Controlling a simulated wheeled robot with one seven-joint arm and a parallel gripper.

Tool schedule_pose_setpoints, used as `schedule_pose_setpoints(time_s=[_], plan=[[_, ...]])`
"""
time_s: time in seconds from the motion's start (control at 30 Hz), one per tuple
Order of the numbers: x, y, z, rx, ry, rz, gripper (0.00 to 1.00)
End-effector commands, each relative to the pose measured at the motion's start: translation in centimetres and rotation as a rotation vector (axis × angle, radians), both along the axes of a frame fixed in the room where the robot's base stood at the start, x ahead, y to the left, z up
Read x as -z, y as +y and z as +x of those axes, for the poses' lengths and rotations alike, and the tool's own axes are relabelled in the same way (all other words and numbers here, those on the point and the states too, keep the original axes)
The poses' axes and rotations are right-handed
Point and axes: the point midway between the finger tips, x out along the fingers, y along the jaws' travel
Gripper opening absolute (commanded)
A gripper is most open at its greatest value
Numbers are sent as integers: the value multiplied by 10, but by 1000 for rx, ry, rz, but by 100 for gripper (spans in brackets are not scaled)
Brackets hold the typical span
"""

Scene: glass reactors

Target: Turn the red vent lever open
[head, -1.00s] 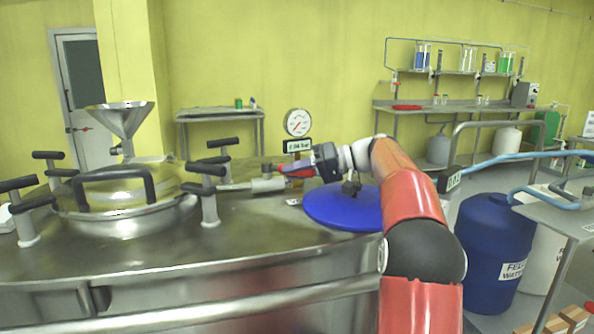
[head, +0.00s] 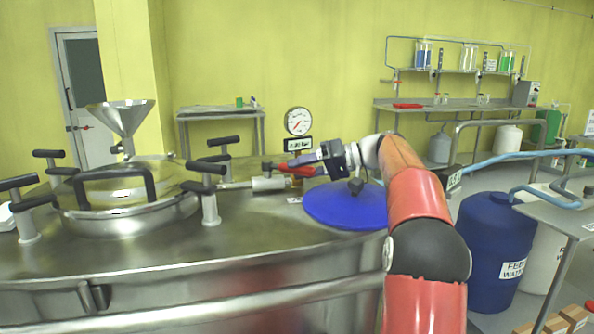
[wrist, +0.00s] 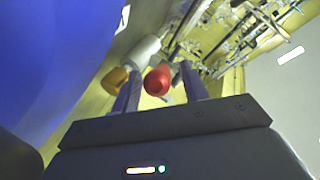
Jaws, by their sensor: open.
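The red vent lever (head: 298,171) is at the back of the steel reactor lid, just left of the blue disc. My gripper (head: 288,164) reaches it from the right, with its fingers at the lever. In the wrist view, the lever's rounded red end (wrist: 158,80) lies between the two open fingers (wrist: 159,82), nearer the left one. I cannot tell whether either finger touches it. A brass-coloured fitting (wrist: 115,79) and a pale cylinder (wrist: 145,50) sit beside and beyond it. The fingers partly hide the lever in the head view.
The blue disc (head: 340,208) lies on the lid under my wrist. A round pressure gauge (head: 298,121) stands behind the lever. Black-handled lid clamps (head: 209,195) and a pale cylinder fitting (head: 270,184) are to the left. A blue drum (head: 490,245) stands at right.

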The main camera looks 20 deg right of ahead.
Motion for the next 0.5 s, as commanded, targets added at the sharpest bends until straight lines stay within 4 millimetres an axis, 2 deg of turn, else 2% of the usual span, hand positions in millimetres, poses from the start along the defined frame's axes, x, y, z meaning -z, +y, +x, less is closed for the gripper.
schedule_pose_setpoints(time_s=[0.1,0.3,0.5], plan=[[-6,-20,-10,4,-1,-1,44],[-14,-45,-24,3,0,0,44],[-16,-53,-29,1,1,0,44]])
